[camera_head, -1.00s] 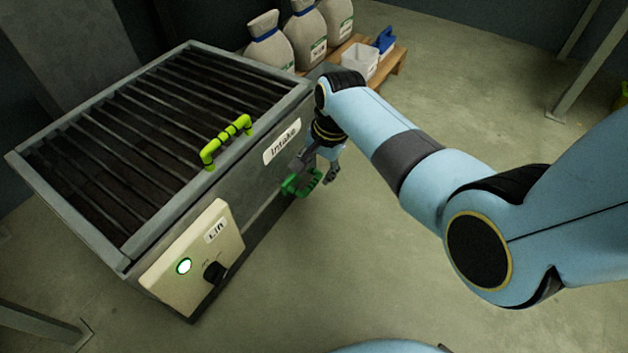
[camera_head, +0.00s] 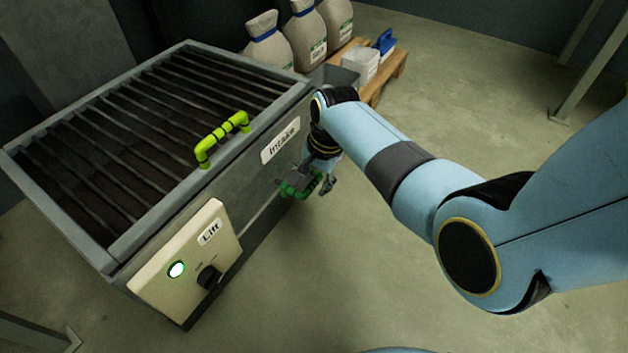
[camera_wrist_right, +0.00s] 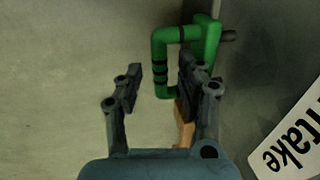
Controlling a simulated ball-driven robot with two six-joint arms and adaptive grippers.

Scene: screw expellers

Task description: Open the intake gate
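The intake machine (camera_head: 240,165) stands at the left, with an "Intake" label (camera_head: 281,141) on its side. A green handle with black bands (camera_head: 300,188) sticks out below the label, partly covered by my right gripper (camera_head: 318,184). In the right wrist view the green handle (camera_wrist_right: 160,60) is a bent bar beside the machine's side. My right gripper (camera_wrist_right: 162,78) is open there, its fingers apart. The handle's outer bar shows between the two fingers; I cannot tell whether they touch it. My left gripper is not in view.
A yellow-green handle (camera_head: 222,139) sits on the grated lid (camera_head: 140,125). A beige "Lift" panel (camera_head: 185,262) has a lit button and a black knob. Sacks (camera_head: 272,45) and a white bin (camera_head: 359,62) stand on a pallet behind. The floor at the right is open.

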